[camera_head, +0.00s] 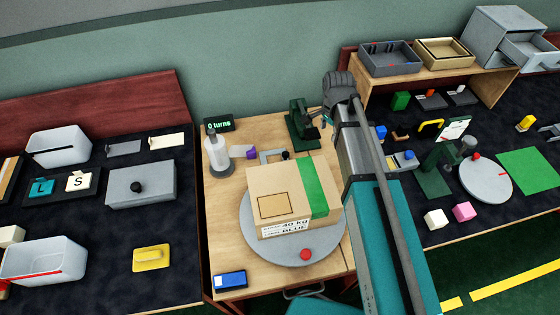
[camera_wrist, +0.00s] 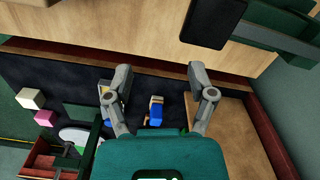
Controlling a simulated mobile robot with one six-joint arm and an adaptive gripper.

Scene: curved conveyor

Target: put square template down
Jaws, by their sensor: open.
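A tan square with a dark outline (camera_head: 273,206) shows on the top face of a cardboard box (camera_head: 253,180); I cannot tell whether it is a loose square template or a marking. The box has a green stripe (camera_head: 311,190) and sits on a grey round turntable (camera_head: 250,232) with a red knob. My gripper (camera_wrist: 163,85) is open in the wrist view, its two fingers spread with nothing held between them. It hangs high over the dark right-hand table. In the head view my arm hides the fingers.
A blue block (camera_head: 230,279) lies at the front left. Trays and bins fill the left table (camera_head: 185,230); a wooden shelf (camera_head: 440,75) stands at right.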

